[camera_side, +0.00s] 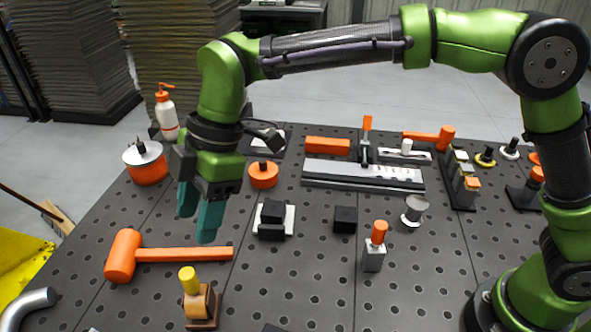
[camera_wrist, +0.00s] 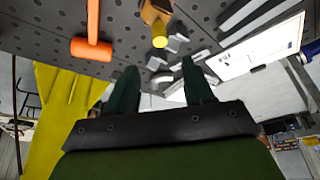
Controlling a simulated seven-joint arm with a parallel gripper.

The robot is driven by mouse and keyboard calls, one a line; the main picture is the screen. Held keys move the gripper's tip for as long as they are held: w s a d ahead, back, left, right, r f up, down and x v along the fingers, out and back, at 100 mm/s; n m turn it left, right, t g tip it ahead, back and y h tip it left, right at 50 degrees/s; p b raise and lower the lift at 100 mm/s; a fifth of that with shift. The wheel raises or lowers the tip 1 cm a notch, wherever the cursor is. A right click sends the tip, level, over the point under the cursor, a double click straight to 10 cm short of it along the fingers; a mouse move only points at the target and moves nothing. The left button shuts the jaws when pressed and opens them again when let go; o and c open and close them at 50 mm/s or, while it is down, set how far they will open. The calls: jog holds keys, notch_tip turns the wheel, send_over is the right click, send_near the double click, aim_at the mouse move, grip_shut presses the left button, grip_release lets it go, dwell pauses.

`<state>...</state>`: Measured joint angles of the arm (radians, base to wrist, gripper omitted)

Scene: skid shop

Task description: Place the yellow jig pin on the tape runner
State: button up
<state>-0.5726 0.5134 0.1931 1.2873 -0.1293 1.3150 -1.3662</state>
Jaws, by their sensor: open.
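My gripper (camera_side: 199,214) is open and empty, its teal fingers pointing down above the bench, up and behind the hammer handle in the side view. Its fingers also show apart in the wrist view (camera_wrist: 159,68). A yellow cylinder (camera_side: 188,280) stands upright at the front left of the bench. It touches or overlaps an orange-brown body (camera_side: 202,301) on a dark brown base, which may be the tape runner. I cannot tell whether the cylinder is a separate pin. In the wrist view the yellow end (camera_wrist: 160,42) shows beside the orange-brown body (camera_wrist: 155,12), beyond the fingers.
An orange hammer (camera_side: 124,256) lies left of the yellow cylinder. A grey block with an orange top (camera_side: 374,255) and a black block (camera_side: 345,220) stand to the right. Bare perforated bench (camera_side: 290,285) lies between.

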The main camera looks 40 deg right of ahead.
jog(key=s+d+r+m+t, duration=0.2)
jog(key=d+r+m, duration=0.3)
jog(key=d, duration=0.6)
jog(key=s+d+r+m+t, duration=0.1)
jog(key=d+r+m+t, duration=0.15)
jog(key=d+m, duration=0.65)
jog(key=s+d+f+m+t+h, duration=0.1)
jog(key=s+d+f+m, duration=0.1)
jog(key=s+d+m, duration=0.2)
jog(key=s+d+f+m+t+h, duration=0.1)
jog(key=s+d+m, duration=0.4)
jog(key=d, duration=0.6)
jog(key=shift+s+d+f+t+h, duration=0.35)
jog(key=shift+f+t, duration=0.2)
jog(key=shift+f, duration=0.35)
